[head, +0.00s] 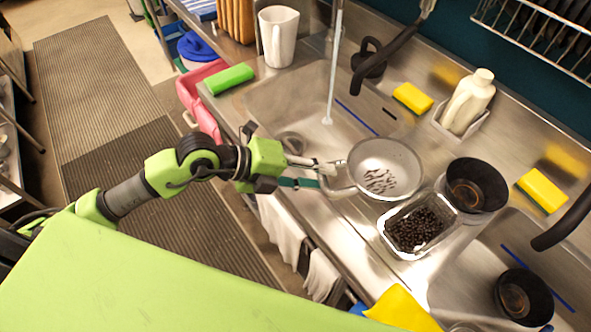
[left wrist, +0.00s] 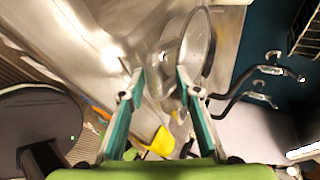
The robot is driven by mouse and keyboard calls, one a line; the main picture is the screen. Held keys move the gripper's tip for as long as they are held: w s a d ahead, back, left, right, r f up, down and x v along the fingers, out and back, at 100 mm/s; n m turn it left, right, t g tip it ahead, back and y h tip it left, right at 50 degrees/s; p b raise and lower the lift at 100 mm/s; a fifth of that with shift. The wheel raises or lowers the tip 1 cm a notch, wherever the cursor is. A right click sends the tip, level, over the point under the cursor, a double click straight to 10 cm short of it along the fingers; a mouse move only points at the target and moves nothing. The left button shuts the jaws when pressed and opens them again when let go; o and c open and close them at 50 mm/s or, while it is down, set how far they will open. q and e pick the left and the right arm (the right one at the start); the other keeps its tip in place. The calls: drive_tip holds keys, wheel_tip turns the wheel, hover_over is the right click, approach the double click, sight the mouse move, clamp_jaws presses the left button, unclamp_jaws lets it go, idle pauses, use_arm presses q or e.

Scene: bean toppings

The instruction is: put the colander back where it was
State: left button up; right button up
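The colander (head: 403,157) is a round grey metal bowl near the middle of the head view, at the right edge of the sink, with dark marks in its bottom. Its handle (head: 342,191) points left toward my left gripper (head: 328,174). The fingers are apart, and their tips are at the handle. I cannot make out firm contact on both sides. In the left wrist view the gripper (left wrist: 160,82) shows a gap between its fingertips, with the colander rim (left wrist: 208,42) just beyond. My right gripper is not in view.
A white bottle (head: 468,100), yellow sponge (head: 412,98) and white pitcher (head: 278,35) line the counter.

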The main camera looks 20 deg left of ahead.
use_arm(q)
drive_tip(key=b+v, duration=0.2)
drive_tip(key=v, duration=0.8)
drive_tip(key=shift+s+r, duration=0.15)
drive_tip(key=shift+s, duration=0.05)
drive_tip(key=shift+a, duration=0.1)
